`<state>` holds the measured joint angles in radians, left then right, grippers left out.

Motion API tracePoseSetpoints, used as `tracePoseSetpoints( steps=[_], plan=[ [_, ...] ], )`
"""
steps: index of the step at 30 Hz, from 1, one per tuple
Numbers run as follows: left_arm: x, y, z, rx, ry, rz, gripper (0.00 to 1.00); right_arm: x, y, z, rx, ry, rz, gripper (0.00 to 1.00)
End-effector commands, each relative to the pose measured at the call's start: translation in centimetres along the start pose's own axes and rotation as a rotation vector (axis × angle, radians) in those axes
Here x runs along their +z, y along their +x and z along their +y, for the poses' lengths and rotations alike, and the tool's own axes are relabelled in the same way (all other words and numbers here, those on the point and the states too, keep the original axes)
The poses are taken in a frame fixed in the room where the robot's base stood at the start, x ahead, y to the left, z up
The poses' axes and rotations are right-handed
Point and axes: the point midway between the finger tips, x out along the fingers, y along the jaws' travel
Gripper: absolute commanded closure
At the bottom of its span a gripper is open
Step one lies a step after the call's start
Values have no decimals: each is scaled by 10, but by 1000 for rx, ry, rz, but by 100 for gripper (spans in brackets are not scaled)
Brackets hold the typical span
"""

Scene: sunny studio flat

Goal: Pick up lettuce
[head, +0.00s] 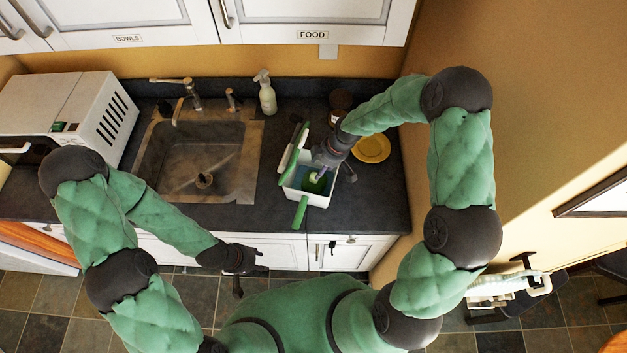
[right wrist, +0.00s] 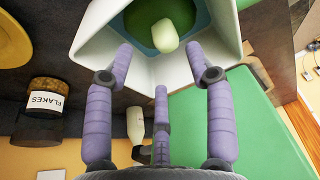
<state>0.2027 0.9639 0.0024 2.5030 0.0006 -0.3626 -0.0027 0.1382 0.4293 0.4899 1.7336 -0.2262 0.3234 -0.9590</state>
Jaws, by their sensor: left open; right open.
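A round green thing with a pale, rounded stub, which looks like the lettuce (head: 314,183), lies inside a white box (head: 322,199) on the dark counter. In the right wrist view the lettuce (right wrist: 150,28) is at the top, in the blue-lined box (right wrist: 93,42). My right gripper (head: 320,160) is over the box, with its fingers pointing into the opening. In the right wrist view its purple fingers (right wrist: 160,62) are spread, with nothing between them. They appear close to the lettuce; contact cannot be told. My left gripper (head: 245,268) is open and empty in front of the counter edge.
Green-and-white lid flaps (head: 293,147) stand open at the box. A yellow plate (head: 373,149) and a dark jar labelled FLAKES (right wrist: 45,105) are nearby. A sink (head: 200,160) and spray bottle (head: 266,95) are to the left. The wall closes off the right.

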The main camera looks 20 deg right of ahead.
Motion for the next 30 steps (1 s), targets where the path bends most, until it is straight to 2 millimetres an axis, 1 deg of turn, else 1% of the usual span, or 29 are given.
tracePoseSetpoints(
  steps=[7, 12, 15, 21, 22, 23, 24, 26, 27, 30],
  plan=[
    [0, -8, 3, 0, 0, 0, 56, -8, 29, -6, -4, -1, -1, 45],
    [0, -8, 3, 0, 0, 0, 56, -8, 47, -6, -2, 1, 0, 45],
    [0, -8, 3, 0, 0, 0, 56, -8, 51, -6, -2, 0, 0, 45],
    [0, -8, 3, 0, 0, 0, 56, -8, 51, -6, -1, 0, 0, 45],
    [0, -8, 3, 0, 0, 0, 56, -8, 51, -6, -1, 0, 0, 51],
    [0, -8, 3, 0, 0, 0, 56, -8, 51, -6, -1, 0, 0, 59],
    [0, -8, 3, 0, 0, 0, 56, -8, 51, -6, -1, 0, 0, 70],
    [0, -8, 3, 0, 0, 0, 56, -8, 51, -6, -1, 0, 0, 87],
    [0, -8, 3, 0, 0, 0, 56, -8, 51, -6, -1, 0, 0, 99],
    [0, -8, 3, 0, 0, 0, 56, -8, 51, -6, -1, 0, 0, 100]
  ],
)
